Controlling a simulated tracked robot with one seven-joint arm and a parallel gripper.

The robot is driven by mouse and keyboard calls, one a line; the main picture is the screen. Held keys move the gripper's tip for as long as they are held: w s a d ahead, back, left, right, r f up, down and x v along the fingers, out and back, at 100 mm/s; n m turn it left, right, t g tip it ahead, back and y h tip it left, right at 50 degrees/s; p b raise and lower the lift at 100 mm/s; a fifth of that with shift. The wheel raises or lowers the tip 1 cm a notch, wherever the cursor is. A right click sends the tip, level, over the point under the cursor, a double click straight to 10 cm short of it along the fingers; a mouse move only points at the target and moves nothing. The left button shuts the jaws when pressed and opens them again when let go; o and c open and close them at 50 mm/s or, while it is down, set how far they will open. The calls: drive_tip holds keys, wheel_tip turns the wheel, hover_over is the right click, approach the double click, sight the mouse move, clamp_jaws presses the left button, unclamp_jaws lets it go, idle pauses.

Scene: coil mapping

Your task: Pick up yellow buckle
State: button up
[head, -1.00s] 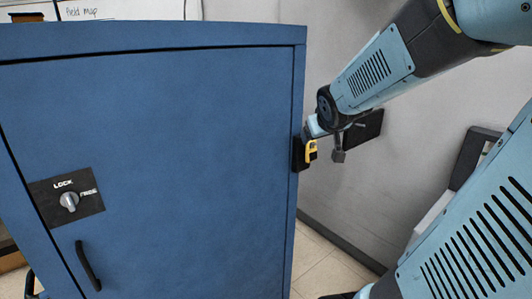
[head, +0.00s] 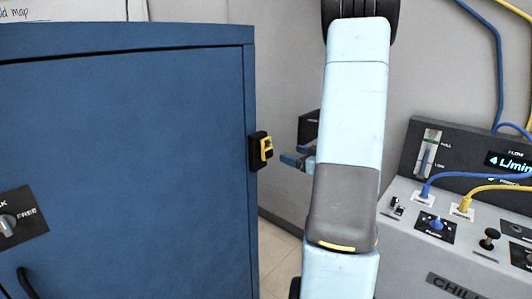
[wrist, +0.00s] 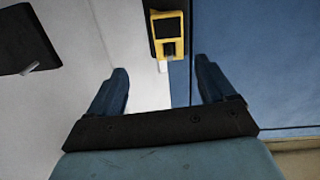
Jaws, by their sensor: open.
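The yellow buckle (head: 266,149) sits in a black holder (head: 255,152) on the right side of the blue cabinet, near its front edge. In the wrist view, the buckle (wrist: 168,41) is at the top, just right of centre. My gripper (head: 294,158) is right of the buckle in the head view, apart from it and partly hidden by my arm. In the wrist view, my gripper (wrist: 160,72) has its blue fingers spread wide and nothing between them. The buckle appears beyond the fingertips, roughly in line with the gap.
The blue cabinet (head: 130,150) fills the left, with a lock knob (head: 8,225) and a dark handle (head: 27,285). A chiller unit (head: 440,225) with blue and yellow cables stands at right. A grey wall is behind. A dark wall panel (wrist: 28,40) shows in the wrist view.

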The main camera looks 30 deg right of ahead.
sight(269, 150)
drive_tip(key=shift+y, duration=0.7)
drive_tip(key=x, duration=0.7)
drive_tip(key=shift+a+f, duration=0.15)
drive_tip(key=shift+f, duration=0.25)
drive_tip(key=shift+x, duration=2.55)
drive_tip(key=shift+a, duration=0.2)
drive_tip(key=c, duration=1.1)
